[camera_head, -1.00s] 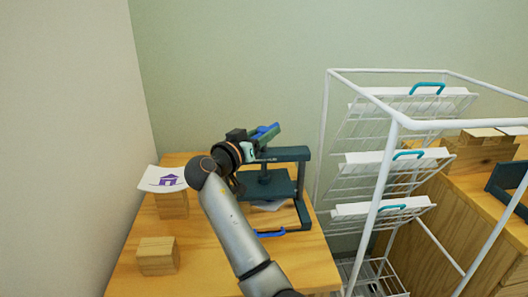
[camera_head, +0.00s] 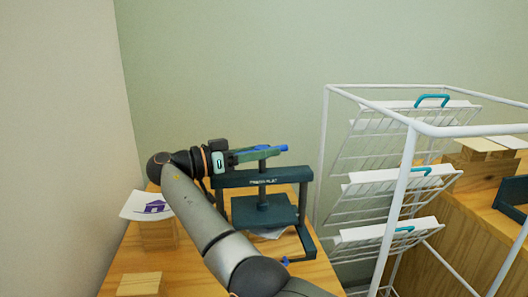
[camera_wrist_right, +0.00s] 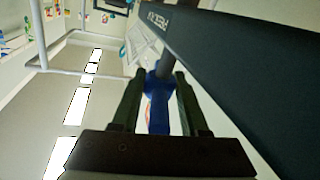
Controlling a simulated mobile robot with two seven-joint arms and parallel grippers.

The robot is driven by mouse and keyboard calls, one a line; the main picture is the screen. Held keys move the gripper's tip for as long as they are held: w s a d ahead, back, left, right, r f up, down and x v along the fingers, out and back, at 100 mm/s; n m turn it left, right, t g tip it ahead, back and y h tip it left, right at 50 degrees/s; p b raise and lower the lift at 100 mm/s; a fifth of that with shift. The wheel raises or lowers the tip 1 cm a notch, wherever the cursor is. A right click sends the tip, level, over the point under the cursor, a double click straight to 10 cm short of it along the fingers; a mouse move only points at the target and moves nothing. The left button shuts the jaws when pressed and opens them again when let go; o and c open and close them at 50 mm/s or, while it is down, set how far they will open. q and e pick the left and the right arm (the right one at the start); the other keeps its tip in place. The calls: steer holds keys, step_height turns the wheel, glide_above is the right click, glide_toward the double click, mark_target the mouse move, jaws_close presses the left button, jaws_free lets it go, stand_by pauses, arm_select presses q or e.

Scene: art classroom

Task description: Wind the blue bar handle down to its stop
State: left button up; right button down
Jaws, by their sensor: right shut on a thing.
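The blue bar handle (camera_head: 277,148) lies across the top of the dark press (camera_head: 262,178) and points right in the head view. My right gripper (camera_head: 262,153) comes in from the left and is shut on the bar. In the wrist view, the blue bar (camera_wrist_right: 158,112) sits between the fingers of my right gripper (camera_wrist_right: 160,78). The press's dark plate (camera_head: 264,211) hangs on a screw below the crossbeam, with white paper (camera_head: 272,234) partly visible beneath it. My left gripper is not in view.
A white wire rack (camera_head: 408,170) with teal-handled trays stands close to the right of the press. On the wooden table, a paper with a purple house (camera_head: 146,206) rests on a wooden block (camera_head: 157,236). Another block (camera_head: 139,284) is nearer. A wall stands at left.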

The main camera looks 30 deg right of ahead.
mark_target(264, 148)
steer(key=shift+d, duration=0.1)
stand_by(0.3)
steer(key=shift+c, duration=2.2)
jaws_free()
steer(key=r, duration=0.4)
steer(key=shift+s, duration=0.25)
steer(key=s+a+r, duration=0.7)
steer(key=s+r, duration=0.2)
steer(key=s, duration=0.2)
steer(key=shift+s, duration=0.3)
steer(key=shift+a, duration=0.1)
